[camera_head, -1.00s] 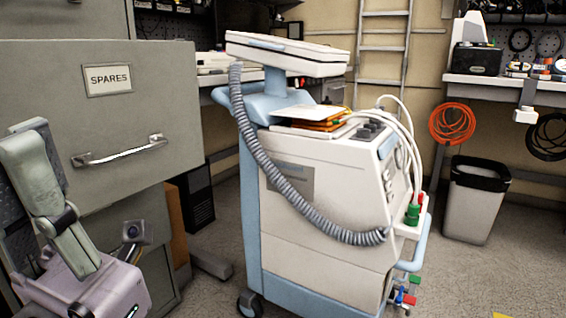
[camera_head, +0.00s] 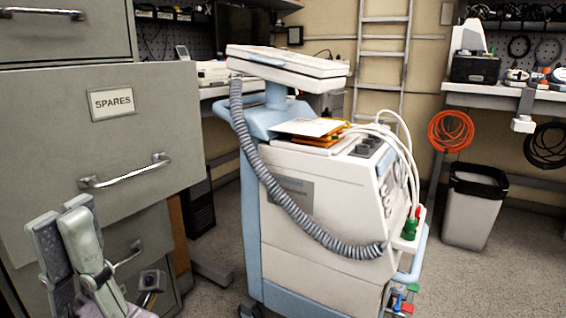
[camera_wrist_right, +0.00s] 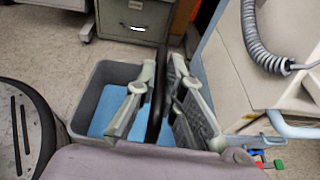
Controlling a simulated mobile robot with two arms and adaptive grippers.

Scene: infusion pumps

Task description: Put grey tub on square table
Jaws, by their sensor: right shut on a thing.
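The grey tub (camera_wrist_right: 84,88) is in the right wrist view, an open box with a light blue inside, above or on the speckled floor; I cannot tell which. My right gripper (camera_wrist_right: 166,75) is shut on it, with a dark upright strip between the fingers; the fingers hide part of the tub. The tub and right gripper are not seen in the head view. My left gripper (camera_head: 64,220) is at the lower left of the head view, in front of the grey cabinet, with nothing seen in it. I cannot make out a square table.
A grey SPARES cabinet (camera_head: 135,115) stands at left. A white and blue medical cart (camera_head: 320,220) with a grey hose (camera_head: 262,165) stands in the middle, and close right of the tub. A waste bin (camera_head: 473,212) and workbench (camera_head: 520,97) are at right. Floor between cart and bin is clear.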

